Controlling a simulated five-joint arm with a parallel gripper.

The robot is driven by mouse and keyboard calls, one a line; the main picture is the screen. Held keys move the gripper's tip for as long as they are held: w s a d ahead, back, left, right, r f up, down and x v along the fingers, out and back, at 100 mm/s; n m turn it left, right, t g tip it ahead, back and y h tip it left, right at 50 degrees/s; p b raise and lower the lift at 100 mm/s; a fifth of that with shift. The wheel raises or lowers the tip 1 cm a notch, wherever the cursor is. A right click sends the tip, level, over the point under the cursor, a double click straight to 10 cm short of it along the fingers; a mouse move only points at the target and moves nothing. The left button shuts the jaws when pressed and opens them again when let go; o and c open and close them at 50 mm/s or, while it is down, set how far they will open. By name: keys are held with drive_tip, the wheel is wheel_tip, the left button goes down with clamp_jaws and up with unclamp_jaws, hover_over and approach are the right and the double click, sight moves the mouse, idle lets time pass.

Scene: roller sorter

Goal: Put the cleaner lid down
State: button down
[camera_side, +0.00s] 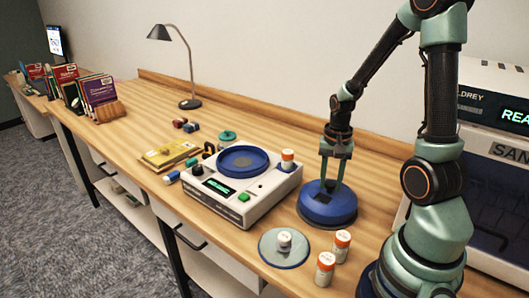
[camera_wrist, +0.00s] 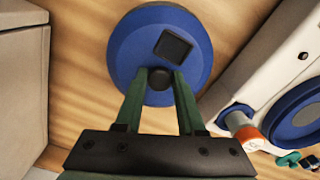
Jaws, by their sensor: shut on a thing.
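The cleaner lid (camera_side: 314,212) is a round blue disc with a dark knob on top. In the wrist view the lid (camera_wrist: 128,45) shows a dark square patch beside the knob (camera_wrist: 158,79). My gripper (camera_side: 328,190) points down over the lid, its green fingers shut on the knob; the fingertips show in the wrist view (camera_wrist: 159,76). The lid is level, at or just above the wooden bench to the right of the white cleaner (camera_side: 252,205). I cannot tell whether its underside touches the wood. The cleaner's round blue basin (camera_side: 242,160) is uncovered.
A round dish (camera_side: 270,257) with a small white-capped container stands in front. Two orange-and-white bottles (camera_side: 325,270) stand right of it, near the lid. Another bottle (camera_side: 288,160) stands on the cleaner's corner. A yellow book (camera_side: 168,154) and small items lie left.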

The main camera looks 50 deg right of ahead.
sight(330, 183)
drive_tip(key=shift+f, duration=0.35)
drive_tip(key=c, duration=0.5)
unclamp_jaws()
drive_tip(key=shift+f, duration=0.15)
wheel_tip(330, 183, up, 12)
drive_tip(key=w+a+r+n+t, duration=0.1)
drive_tip(key=a+r+n+t, duration=0.1)
drive_tip(key=a+n, duration=0.2)
drive_tip(key=a+r+n+t, duration=0.1)
drive_tip(key=a+r+n, duration=0.1)
drive_tip(key=a+n, duration=0.3)
drive_tip(key=w+a+r+n+t, duration=0.1)
drive_tip(key=a+r+n+t, duration=0.1)
drive_tip(key=a, duration=0.6)
drive_tip(key=shift+w+a+r+n+t, duration=0.15)
drive_tip(key=shift+r+n, duration=0.1)
drive_tip(key=shift+n, duration=0.35)
drive_tip(key=shift+w+r+n+t, duration=0.15)
drive_tip(key=shift+r+n, duration=0.05)
drive_tip(key=shift+n, duration=0.4)
